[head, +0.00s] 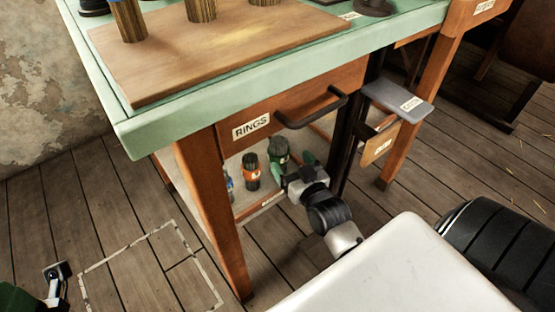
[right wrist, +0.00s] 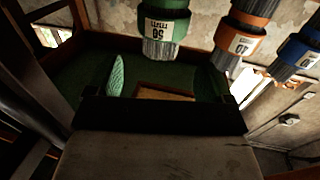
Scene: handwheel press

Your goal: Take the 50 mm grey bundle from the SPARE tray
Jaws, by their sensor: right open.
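Under the bench in the head view, a low tray (head: 247,209) carries a bundle with a green collar (head: 278,149), one with an orange collar (head: 251,170) and a partly hidden blue one (head: 229,184). The tray's front label is too small to read. My right gripper (head: 294,166) is open at the tray's right end, close to the green-collared bundle. In the right wrist view, the green-collared bundle (right wrist: 162,30) appears upside down beyond the open fingers (right wrist: 168,80). Its grey end shows. My left gripper (head: 57,271) is at the lower left, its jaws unclear.
The green bench top (head: 240,88) and a RINGS drawer (head: 290,105) with a dark handle overhang the tray. A wooden leg (head: 212,205) stands at its left. A grey ledge (head: 398,101) juts out at the right. Open floor (head: 140,200) lies to the left.

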